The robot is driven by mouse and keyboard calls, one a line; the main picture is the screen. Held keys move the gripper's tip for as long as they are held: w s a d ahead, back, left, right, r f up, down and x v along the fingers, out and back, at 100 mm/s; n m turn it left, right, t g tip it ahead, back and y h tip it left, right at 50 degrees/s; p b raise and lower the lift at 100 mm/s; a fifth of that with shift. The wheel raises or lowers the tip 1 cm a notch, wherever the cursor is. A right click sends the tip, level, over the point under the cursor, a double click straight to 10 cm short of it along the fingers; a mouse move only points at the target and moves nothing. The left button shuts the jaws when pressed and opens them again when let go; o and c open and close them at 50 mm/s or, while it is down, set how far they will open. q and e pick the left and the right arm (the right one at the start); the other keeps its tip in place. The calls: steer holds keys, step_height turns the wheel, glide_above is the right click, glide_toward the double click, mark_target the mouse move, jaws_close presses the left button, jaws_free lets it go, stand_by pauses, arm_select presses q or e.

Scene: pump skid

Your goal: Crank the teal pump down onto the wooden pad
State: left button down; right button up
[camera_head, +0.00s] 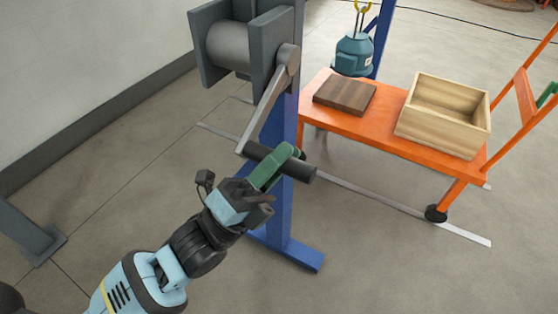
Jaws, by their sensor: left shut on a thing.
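The teal pump (353,54) hangs from a yellow hook (362,8) in the head view, above and behind the wooden pad. The brown wooden pad (345,94) lies flat on the orange cart (375,139). A grey winch (240,45) is fixed to the blue post (284,130). Its crank arm (267,105) points down and slightly left, ending in a dark cylindrical handle (302,171). My left gripper (275,165), with green fingers, is shut on the crank handle. My right gripper is not in view.
An open wooden crate (445,115) stands on the cart to the right of the pad. The cart has an orange upright frame (520,97) at the right. A wall runs along the left. Floor around the post is mostly clear.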

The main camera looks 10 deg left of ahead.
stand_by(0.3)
arm_select(q)
steer(key=c, duration=1.2)
jaws_free()
steer(key=shift+o, duration=0.2)
steer(key=v, duration=0.8)
steer(key=shift+b, duration=0.45)
